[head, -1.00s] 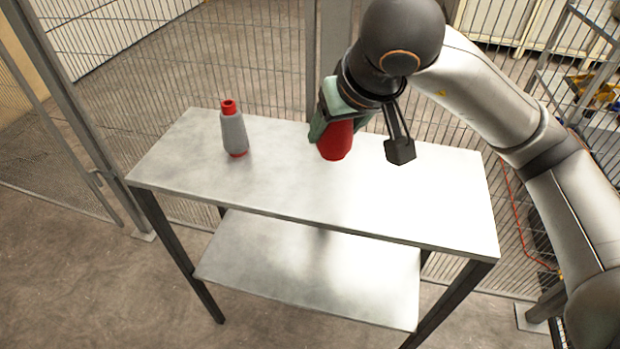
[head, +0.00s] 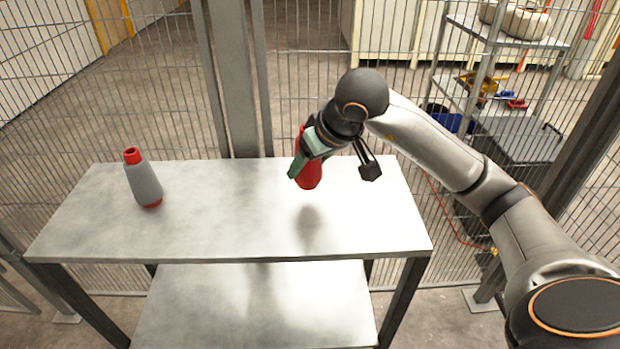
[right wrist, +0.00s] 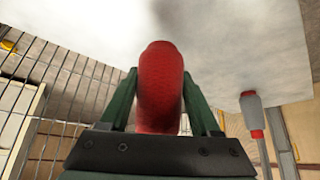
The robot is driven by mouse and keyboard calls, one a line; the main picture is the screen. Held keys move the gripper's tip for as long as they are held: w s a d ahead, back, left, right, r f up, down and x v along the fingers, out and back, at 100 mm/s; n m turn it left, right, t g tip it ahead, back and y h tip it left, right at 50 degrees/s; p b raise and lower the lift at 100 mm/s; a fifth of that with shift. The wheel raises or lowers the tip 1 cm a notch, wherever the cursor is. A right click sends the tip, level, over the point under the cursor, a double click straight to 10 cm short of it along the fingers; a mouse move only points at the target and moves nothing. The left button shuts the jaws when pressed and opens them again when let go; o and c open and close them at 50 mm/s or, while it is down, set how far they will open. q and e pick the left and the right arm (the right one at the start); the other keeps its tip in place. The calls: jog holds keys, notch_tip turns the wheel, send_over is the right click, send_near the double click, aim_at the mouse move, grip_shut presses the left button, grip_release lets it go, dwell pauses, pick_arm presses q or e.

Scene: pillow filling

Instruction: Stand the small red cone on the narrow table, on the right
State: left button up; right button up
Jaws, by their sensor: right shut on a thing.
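The small red cone (head: 309,174) is held in my right gripper (head: 309,160), above the narrow table (head: 230,228), over its right half. A shadow lies on the table top below it. In the right wrist view the red cone (right wrist: 160,85) sits between the two green fingers of my right gripper (right wrist: 158,100), which are shut on it. The cone looks roughly upright, and its upper part is partly hidden by the fingers. My left gripper is not in view.
A grey cone with red ends (head: 145,182) stands at the left of the table; it also shows in the right wrist view (right wrist: 251,110). A lower shelf (head: 255,305) lies under the top. A wire fence and post (head: 235,90) stand behind. The table's middle is clear.

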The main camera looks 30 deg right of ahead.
aim_at(315, 172)
jog(key=shift+d+f+b, duration=0.2)
jog(key=shift+f+b, duration=0.1)
jog(key=shift+f, duration=1.55)
jog(key=o, duration=1.5)
jog(key=shift+c, duration=0.2)
